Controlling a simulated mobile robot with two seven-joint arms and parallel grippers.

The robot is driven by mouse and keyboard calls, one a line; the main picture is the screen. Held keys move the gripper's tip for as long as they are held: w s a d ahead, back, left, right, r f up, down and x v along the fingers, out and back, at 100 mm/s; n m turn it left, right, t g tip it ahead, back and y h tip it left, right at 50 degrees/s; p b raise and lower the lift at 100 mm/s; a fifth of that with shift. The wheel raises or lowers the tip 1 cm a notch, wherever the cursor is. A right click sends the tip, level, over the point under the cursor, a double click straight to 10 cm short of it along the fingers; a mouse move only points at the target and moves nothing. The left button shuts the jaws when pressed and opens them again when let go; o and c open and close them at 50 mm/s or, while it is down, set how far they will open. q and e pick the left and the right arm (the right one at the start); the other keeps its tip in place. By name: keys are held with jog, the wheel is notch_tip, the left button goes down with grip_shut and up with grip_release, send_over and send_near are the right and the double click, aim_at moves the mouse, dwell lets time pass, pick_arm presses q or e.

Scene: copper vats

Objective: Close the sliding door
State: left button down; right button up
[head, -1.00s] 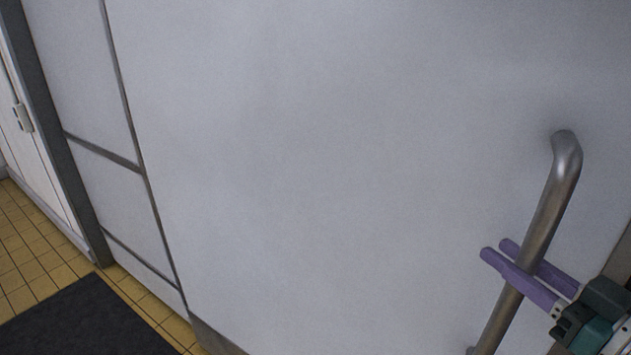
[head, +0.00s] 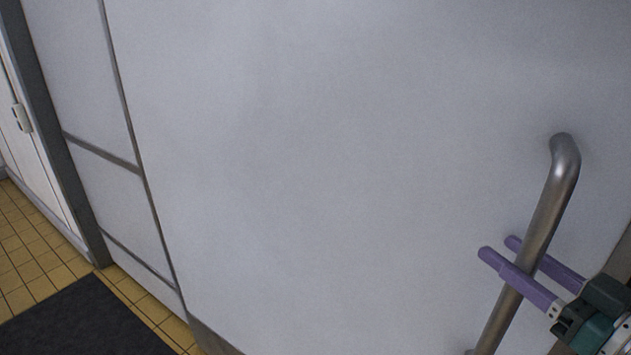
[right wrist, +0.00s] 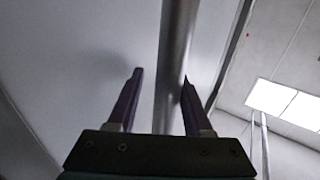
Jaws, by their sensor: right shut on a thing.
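The sliding door (head: 300,170) is a large pale grey panel that fills most of the head view. Its metal bar handle (head: 550,205) stands at the right side, tilted in the picture. My right gripper (head: 502,247), with purple fingers, is around the bar, one finger on each side, and is shut on it. In the right wrist view the handle (right wrist: 175,60) runs up between the two fingers (right wrist: 161,80), nearer the right one. The door's right edge is partly hidden by my gripper. My left gripper is not in view.
At the left are a panelled wall section (head: 75,85) with dark strips and a dark upright post (head: 62,165). A black mat (head: 85,320) lies on the yellow tiled floor (head: 30,250). The right wrist view shows a lit ceiling panel (right wrist: 285,103).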

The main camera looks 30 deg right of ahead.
jog(key=shift+s, duration=0.1)
jog(key=s, duration=0.2)
jog(key=s+a+b, duration=0.1)
jog(key=s, duration=0.2)
jog(key=s+b, duration=0.1)
jog(key=s, duration=0.2)
jog(key=shift+s+a+f, duration=0.15)
jog(key=shift+a, duration=0.15)
jog(key=shift+s+a, duration=0.2)
jog(key=shift+s, duration=0.45)
